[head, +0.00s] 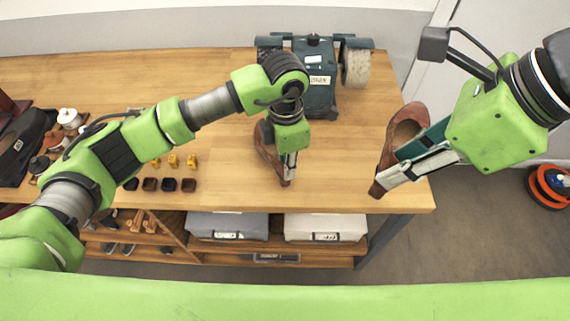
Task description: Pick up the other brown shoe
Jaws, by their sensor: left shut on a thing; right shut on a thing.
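A brown shoe (407,124) is in my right gripper (388,174), which is shut on it near the right end of the wooden table; the fingers cover part of its side. The other brown shoe (269,152) is near the middle of the table. My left gripper (288,170) points down and is shut on this shoe. My arm and fingers hide much of it, and I cannot tell whether it touches the tabletop.
A dark green machine (313,72) with a pale roller (356,68) stands at the table's back right. Small dark cups (168,185) and yellow pieces (173,161) sit left of the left gripper. Grey and white boxes (325,227) are on the shelf below. The tabletop between the grippers is clear.

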